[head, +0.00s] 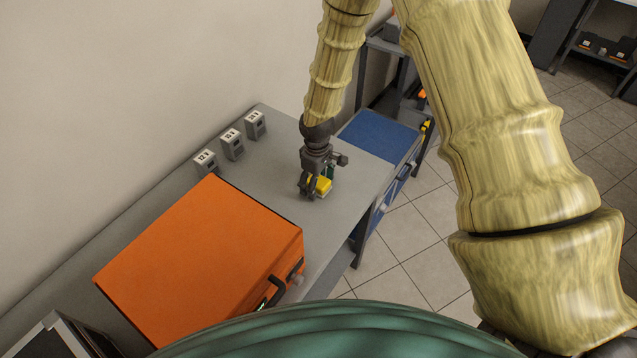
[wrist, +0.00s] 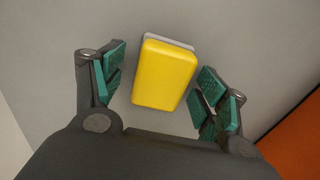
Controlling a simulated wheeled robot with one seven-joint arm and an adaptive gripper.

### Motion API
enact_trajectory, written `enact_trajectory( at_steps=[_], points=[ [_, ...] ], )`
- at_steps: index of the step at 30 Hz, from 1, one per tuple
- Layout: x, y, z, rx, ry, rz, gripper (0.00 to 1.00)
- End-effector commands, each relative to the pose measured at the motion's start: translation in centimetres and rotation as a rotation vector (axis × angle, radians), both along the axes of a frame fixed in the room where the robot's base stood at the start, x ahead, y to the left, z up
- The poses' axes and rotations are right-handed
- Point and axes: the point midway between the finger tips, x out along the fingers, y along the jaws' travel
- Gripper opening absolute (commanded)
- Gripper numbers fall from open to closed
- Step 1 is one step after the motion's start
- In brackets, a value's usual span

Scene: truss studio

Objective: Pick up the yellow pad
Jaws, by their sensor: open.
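The yellow pad (wrist: 164,74) is a rounded block with a pale grey layer along its far edge. It lies on the grey bench, and in the head view (head: 321,185) my gripper partly hides it. My gripper (wrist: 162,90) is open, with its green-padded fingers on either side of the pad. In the wrist view gaps show between the pad and both sets of finger pads. In the head view my gripper (head: 313,190) points down at the pad.
The grey bench (head: 270,160) is clear around the pad. A large orange box (head: 205,255) with a dark handle stands to the left. Several small grey devices (head: 232,145) stand along the wall. A blue-topped cabinet (head: 380,137) is behind right.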

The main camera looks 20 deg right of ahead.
Motion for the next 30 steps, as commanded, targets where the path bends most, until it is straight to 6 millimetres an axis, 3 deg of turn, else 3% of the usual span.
enact_trajectory(
  at_steps=[6, 14, 17, 30],
  points=[
    [0.01, -0.01, -0.06, 0.0, 0.0, 0.0, 0.73],
    [0.02, -0.01, -0.05, 0.0, 0.0, 0.0, 0.28],
    [0.02, -0.01, -0.04, 0.0, 0.0, 0.0, 0.2],
    [0.11, -0.02, 0.81, 0.0, -0.002, -0.001, 0.2]
  ],
)
